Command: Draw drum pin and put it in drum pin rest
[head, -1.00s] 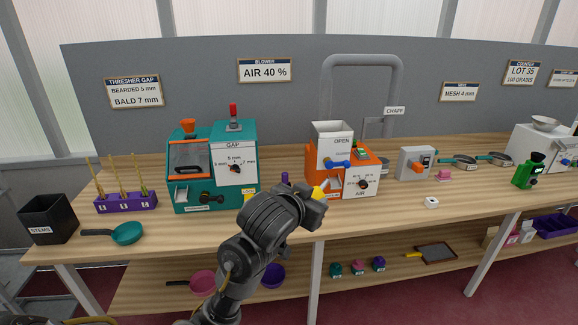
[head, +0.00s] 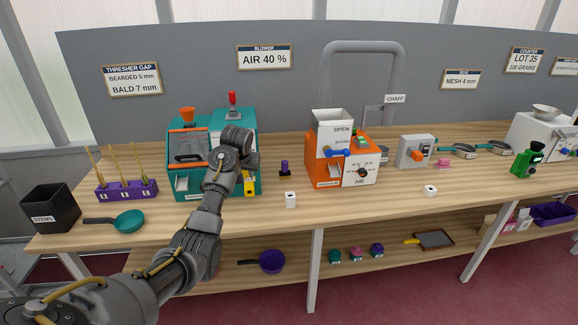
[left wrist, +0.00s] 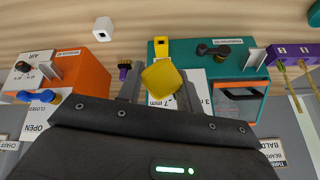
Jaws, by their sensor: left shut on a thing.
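In the left wrist view my left gripper (left wrist: 160,90) is shut on a yellow block-like piece (left wrist: 163,78), held in front of the teal thresher (left wrist: 207,62). I cannot tell whether this piece is the drum pin's handle; any shaft is hidden. In the head view my left gripper (head: 238,145) covers part of the thresher (head: 182,184), and the held piece is hidden. A small yellow tag (left wrist: 161,47) shows low on the thresher's front.
A white cube (head: 291,200) stands near the bench's front edge. The orange blower (head: 325,171) is to the right. A purple rack with wheat ears (head: 127,190), a teal pan (head: 128,221) and a black stems bin (head: 50,208) are to the left.

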